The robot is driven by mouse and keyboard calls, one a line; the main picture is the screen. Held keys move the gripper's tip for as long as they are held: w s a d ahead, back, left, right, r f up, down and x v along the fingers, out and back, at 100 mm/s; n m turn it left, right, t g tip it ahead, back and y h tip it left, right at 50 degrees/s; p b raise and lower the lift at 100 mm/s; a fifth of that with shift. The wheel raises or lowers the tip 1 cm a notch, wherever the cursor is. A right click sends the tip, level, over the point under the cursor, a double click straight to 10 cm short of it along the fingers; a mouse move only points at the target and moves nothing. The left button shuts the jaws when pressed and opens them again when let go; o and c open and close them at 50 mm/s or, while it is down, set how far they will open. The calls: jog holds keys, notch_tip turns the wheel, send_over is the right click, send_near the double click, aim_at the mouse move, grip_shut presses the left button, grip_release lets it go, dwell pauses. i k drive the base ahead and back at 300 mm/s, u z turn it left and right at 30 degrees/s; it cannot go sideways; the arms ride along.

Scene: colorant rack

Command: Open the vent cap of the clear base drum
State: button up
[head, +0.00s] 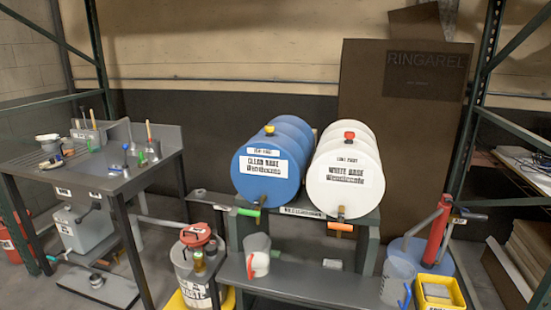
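The clear base drum (253,185) is blue and lies on its side on a stand in the middle of the head view. Its white front label reads "CLEAR BASE". A small yellow cap (269,130) sits at the top of its front end; whether it is open or shut is too small to tell. A tap with a green handle (248,212) is at the drum's lower front. My gripper is not in view.
The white base drum (330,182), with a red cap (349,135), lies close on the right. A waste can (190,274) and a grey shelf with a jug (258,262) stand below. A steel workbench (112,183) is at left, a yellow bin (438,293) at lower right.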

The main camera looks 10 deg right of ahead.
aim_at(270, 129)
jog(key=z, duration=0.05)
jog(key=k, duration=0.65)
jog(key=u, duration=0.4)
jog(key=i, duration=0.6)
jog(key=u, duration=1.1)
jog(key=i, duration=1.6)
jog(key=u, duration=0.1)
